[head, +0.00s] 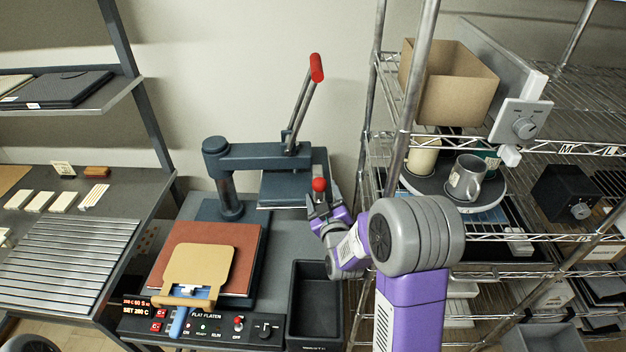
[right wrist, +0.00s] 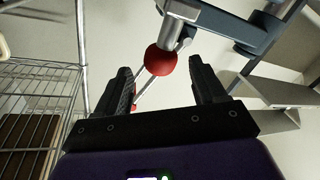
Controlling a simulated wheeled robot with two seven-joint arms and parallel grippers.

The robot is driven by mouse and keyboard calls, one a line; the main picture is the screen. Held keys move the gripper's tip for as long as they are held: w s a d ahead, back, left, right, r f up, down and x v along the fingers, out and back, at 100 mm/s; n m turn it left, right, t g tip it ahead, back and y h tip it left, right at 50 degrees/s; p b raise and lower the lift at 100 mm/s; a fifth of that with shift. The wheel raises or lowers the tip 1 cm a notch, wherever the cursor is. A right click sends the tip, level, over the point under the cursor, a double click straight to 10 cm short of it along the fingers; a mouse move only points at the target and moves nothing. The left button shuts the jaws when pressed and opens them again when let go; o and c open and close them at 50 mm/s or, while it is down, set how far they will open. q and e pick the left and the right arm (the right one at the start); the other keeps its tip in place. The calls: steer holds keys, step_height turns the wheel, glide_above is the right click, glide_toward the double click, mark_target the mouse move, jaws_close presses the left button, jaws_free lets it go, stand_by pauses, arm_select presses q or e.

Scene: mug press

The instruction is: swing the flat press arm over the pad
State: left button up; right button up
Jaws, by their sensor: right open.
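The flat press arm (head: 262,157) reaches right from its post (head: 230,190), so its platen (head: 283,190) hangs off to the right of the pad (head: 211,250). The reddish-brown pad lies on the press base, with a tan board (head: 200,268) over its front part. A red ball knob (head: 319,184) hangs below the arm's right end. My right gripper (head: 322,205) is right at this knob. In the right wrist view the knob (right wrist: 161,60) shows between the two open fingers (right wrist: 165,88); I cannot tell if they touch it. My left gripper is not in view.
A red-tipped lever (head: 317,68) rises from the press arm. A black bin (head: 316,300) stands right of the control panel (head: 205,326). A wire rack with mugs (head: 466,178) and a cardboard box (head: 452,85) stands close on the right. A bench (head: 70,255) stands on the left.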

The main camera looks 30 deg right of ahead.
mark_target(317, 181)
steer(key=shift+x, duration=3.2)
jaws_close()
steer(key=shift+a, duration=0.2)
